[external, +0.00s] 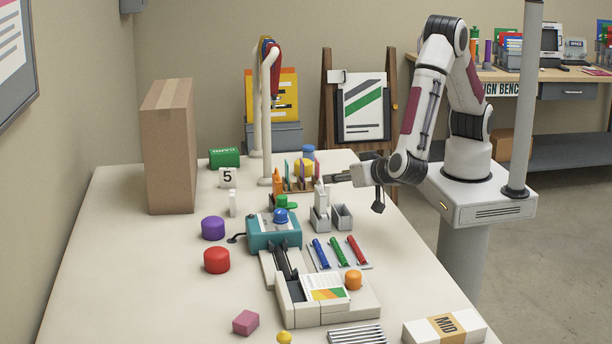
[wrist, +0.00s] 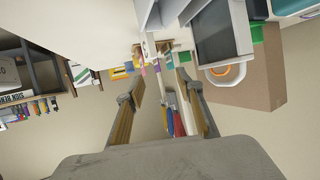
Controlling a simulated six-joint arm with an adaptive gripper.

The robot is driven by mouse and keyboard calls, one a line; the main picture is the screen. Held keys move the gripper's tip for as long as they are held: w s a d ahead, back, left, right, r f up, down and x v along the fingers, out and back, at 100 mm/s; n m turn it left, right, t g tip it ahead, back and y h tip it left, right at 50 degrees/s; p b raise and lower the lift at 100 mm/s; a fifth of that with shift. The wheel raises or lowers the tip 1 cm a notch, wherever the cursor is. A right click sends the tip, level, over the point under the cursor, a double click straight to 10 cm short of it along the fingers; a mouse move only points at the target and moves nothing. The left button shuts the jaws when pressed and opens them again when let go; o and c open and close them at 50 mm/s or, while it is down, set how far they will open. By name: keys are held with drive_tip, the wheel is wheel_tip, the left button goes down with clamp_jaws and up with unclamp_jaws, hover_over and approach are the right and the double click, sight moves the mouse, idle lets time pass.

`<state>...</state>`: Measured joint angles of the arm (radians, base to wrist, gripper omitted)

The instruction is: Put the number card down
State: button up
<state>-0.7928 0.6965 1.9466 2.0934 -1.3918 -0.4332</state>
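The number card (external: 227,177) is a small white piece with a black 5. It stands upright on the table in front of the green box, at the far left part of the table. My gripper (external: 331,178) is well to its right, level above the table and pointing left, near the wooden rack. In the wrist view my gripper (wrist: 158,92) has its two fingers apart, with nothing clearly held between them. I cannot pick out the number card in the wrist view.
A wooden rack with coloured pieces (external: 293,184), grey bins (external: 341,217) and a white stand (external: 265,150) are close to my gripper. A tall cardboard box (external: 168,150), green box (external: 224,158) and teal laminator (external: 273,235) stand on the table.

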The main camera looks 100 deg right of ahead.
drive_tip(key=shift+s+a+f+g, duration=0.15)
drive_tip(key=shift+s+f+g, duration=0.25)
drive_tip(key=shift+s+f, duration=0.4)
drive_tip(key=shift+x, duration=1.3)
drive_tip(key=shift+w, duration=0.1)
drive_tip(key=shift+w+x, duration=0.2)
drive_tip(key=shift+x, duration=2.35)
drive_tip(key=shift+r, duration=0.15)
clamp_jaws()
